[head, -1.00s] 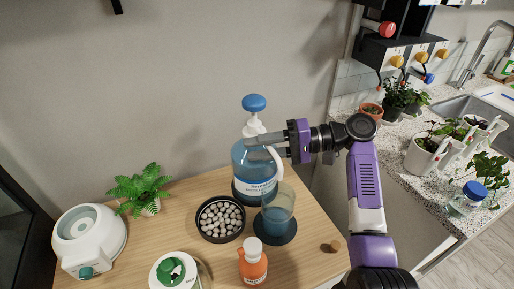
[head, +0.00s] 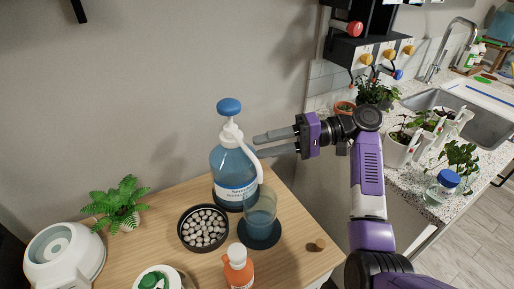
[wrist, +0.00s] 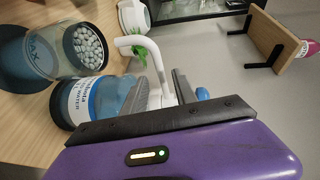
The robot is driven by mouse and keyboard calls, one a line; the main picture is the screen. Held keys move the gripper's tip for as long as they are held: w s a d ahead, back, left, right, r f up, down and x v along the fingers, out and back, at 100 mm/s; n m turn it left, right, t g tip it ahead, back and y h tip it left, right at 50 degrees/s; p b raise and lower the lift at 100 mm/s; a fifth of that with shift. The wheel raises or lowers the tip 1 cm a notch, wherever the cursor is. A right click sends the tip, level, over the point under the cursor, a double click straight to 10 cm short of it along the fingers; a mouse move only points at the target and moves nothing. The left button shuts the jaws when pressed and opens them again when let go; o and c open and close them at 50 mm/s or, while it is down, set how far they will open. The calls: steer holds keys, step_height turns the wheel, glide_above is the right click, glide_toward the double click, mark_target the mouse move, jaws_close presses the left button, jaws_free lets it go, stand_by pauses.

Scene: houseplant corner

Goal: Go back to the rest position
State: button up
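My gripper (head: 256,144) is open and empty, its two grey fingers pointing left with a gap between them. It stands just right of the pump head of a blue bottle (head: 232,170) with a white pump and blue cap, upright on the wooden table. The fingertips are close to the white spout; I cannot tell if they touch it. In the wrist view the fingers (wrist: 162,90) flank the white pump (wrist: 165,75) in the picture, and the bottle (wrist: 105,100) lies beyond them. A clear beaker (head: 260,208) with blue liquid stands on a dark round coaster (head: 262,240) beside the bottle.
On the wooden table (head: 180,258) are a dark bowl of pale pebbles (head: 184,242), an orange bottle (head: 238,268), a fern (head: 116,204), a white device (head: 62,262) and a small brown knob-like piece (head: 316,245). A counter with potted plants and a sink (head: 470,118) is at right.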

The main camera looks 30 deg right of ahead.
stand_by(0.5)
steer(key=w+d+f+m+t+h, duration=0.2)
steer(key=w+d+m+t+h, duration=0.3)
steer(key=w+d+t+h, duration=0.3)
steer(key=s+f+h, duration=0.8)
steer(key=s+f, duration=0.1)
steer(key=f, duration=0.1)
steer(key=s+a+n, duration=0.3)
steer(key=s+a, duration=0.3)
steer(key=s, duration=0.6)
steer(key=s+a+n+y, duration=0.1)
steer(key=s+a+n, duration=0.2)
steer(key=s, duration=0.9)
steer(key=s+a+n, duration=0.3)
steer(key=s+a, duration=0.6)
steer(key=s, duration=0.4)
steer(key=shift+a+r+y, duration=0.2)
steer(key=shift+r+y, duration=0.1)
steer(key=shift+r, duration=0.1)
